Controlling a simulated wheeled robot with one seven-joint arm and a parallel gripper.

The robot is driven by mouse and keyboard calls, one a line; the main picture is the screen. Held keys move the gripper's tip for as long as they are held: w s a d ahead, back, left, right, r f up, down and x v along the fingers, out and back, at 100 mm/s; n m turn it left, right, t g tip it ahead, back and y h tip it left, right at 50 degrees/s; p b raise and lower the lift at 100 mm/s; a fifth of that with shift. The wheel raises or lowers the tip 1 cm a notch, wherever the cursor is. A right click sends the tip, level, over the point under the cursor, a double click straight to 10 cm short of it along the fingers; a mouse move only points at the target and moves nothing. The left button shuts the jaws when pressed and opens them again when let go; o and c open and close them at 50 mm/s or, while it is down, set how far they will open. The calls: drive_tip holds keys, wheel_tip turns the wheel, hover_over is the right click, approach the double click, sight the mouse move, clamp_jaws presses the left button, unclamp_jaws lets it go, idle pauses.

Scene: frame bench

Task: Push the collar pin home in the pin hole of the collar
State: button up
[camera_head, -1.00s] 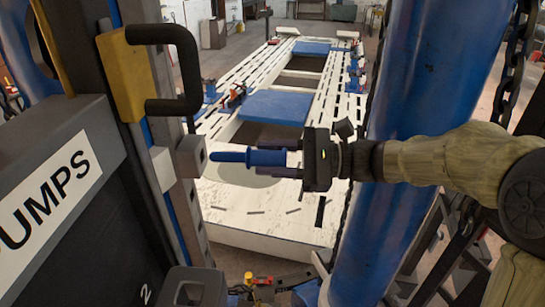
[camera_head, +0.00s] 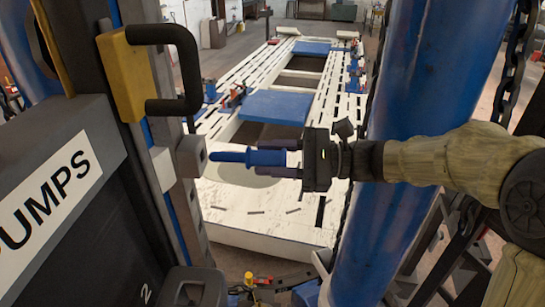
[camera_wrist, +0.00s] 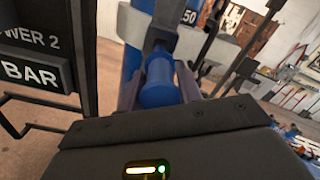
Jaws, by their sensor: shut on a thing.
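My gripper (camera_head: 290,158) is shut on the thick end of the blue collar pin (camera_head: 232,157), which lies about level and points left. The collar (camera_head: 191,156) is a small grey block on the upright at the left. The pin's tip is at or very close to the collar's right face; I cannot tell whether it has entered the hole. In the wrist view the blue pin (camera_wrist: 158,82) stretches away from my gripper toward a grey block (camera_wrist: 160,35). The pin hole itself is hidden.
A dark cabinet (camera_head: 60,230) with a label and a black handle (camera_head: 180,70) on a yellow block stand at the left. A thick blue post (camera_head: 420,80) stands close behind my arm. A white slotted frame bench (camera_head: 265,225) lies beyond and below.

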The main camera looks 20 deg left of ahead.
sight(228, 153)
drive_tip(key=shift+b+x, duration=0.45)
drive_tip(key=shift+x, duration=3.6)
drive_tip(key=o, duration=1.2)
drive_tip(key=shift+d+f, duration=0.1)
drive_tip(key=shift+w+d, duration=0.1)
drive_tip(key=shift+d, duration=0.1)
drive_tip(key=b+v, duration=0.5)
drive_tip(key=v, duration=0.6)
drive_tip(key=shift+d, duration=0.2)
